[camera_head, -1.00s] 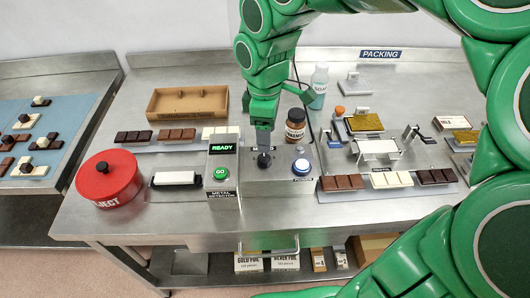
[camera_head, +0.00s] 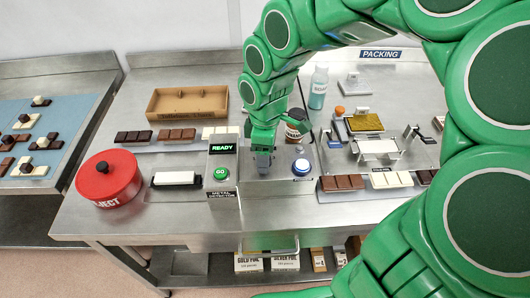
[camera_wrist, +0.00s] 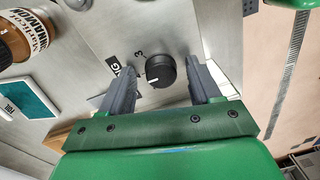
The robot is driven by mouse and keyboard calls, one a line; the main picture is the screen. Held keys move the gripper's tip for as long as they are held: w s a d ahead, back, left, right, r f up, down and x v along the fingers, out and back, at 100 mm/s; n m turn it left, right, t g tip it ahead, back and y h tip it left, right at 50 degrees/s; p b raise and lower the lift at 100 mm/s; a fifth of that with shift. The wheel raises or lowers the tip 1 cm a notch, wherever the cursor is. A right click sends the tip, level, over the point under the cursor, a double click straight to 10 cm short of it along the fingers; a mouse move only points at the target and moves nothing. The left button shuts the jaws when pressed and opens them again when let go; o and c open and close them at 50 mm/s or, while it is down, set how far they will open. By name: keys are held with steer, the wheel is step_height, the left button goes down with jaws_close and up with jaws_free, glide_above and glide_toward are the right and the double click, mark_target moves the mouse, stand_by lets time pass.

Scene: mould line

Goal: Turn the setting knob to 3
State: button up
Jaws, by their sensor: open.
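The setting knob (camera_wrist: 160,71) is a black dial with a white pointer line, on a grey metal panel in the wrist view. A "3" is printed beside it, and part of a label is hidden behind a finger. The pointer line is not aimed straight at the "3". My gripper (camera_wrist: 158,88) is open, with one grey finger on each side of the knob; I cannot tell whether either finger touches it. In the head view my gripper (camera_head: 263,168) is over the grey control box (camera_head: 248,187) and hides the knob.
A brown cinnamon jar (camera_head: 296,128) stands close behind. A red reject tin (camera_head: 108,179) is farther left.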

steer(key=c, duration=1)
steer(key=shift+c, duration=0.2)
steer(key=shift+m, duration=0.3)
steer(key=m, duration=1.1)
steer(key=shift+s, duration=0.15)
steer(key=o, duration=1)
